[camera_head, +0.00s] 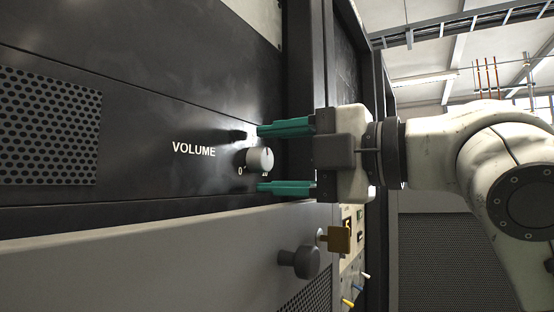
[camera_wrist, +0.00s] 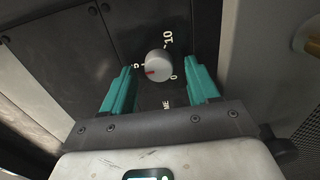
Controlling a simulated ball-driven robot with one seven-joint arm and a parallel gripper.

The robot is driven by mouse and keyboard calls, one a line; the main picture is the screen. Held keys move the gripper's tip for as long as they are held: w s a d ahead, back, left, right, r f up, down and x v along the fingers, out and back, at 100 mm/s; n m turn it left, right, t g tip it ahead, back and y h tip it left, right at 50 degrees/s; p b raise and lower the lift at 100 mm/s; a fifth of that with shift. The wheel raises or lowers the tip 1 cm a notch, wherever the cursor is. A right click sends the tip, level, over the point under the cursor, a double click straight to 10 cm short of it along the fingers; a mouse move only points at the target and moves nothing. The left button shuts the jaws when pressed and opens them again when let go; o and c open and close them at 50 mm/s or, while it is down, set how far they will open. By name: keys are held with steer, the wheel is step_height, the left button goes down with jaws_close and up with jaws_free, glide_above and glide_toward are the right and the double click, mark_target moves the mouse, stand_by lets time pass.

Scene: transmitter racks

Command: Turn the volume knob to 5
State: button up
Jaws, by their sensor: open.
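The white round volume knob (camera_head: 259,160) stands out from the black panel beside the white VOLUME label (camera_head: 194,149). In the wrist view the knob (camera_wrist: 158,63) has a red pointer mark on its left, slightly low side. The mark points close to the 5 (camera_wrist: 137,66), a little toward the lower side; 0 and 10 are on the right. My gripper (camera_head: 262,159) is open, with teal fingertips above and below the knob in the head view. In the wrist view the fingers (camera_wrist: 161,72) lie left and right of it, with gaps visible, apparently not touching.
A perforated grille (camera_head: 48,128) is left of the label. Below the black panel is a grey panel with a dark round knob (camera_head: 300,262), a yellowish key-like piece (camera_head: 338,239) and small coloured levers (camera_head: 357,288). A dark rack post stands behind my gripper.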

steer(key=b+v, duration=0.1)
steer(key=v, duration=0.9)
steer(key=shift+d+b, duration=0.2)
steer(key=shift+b, duration=0.2)
steer(key=shift+s, duration=0.15)
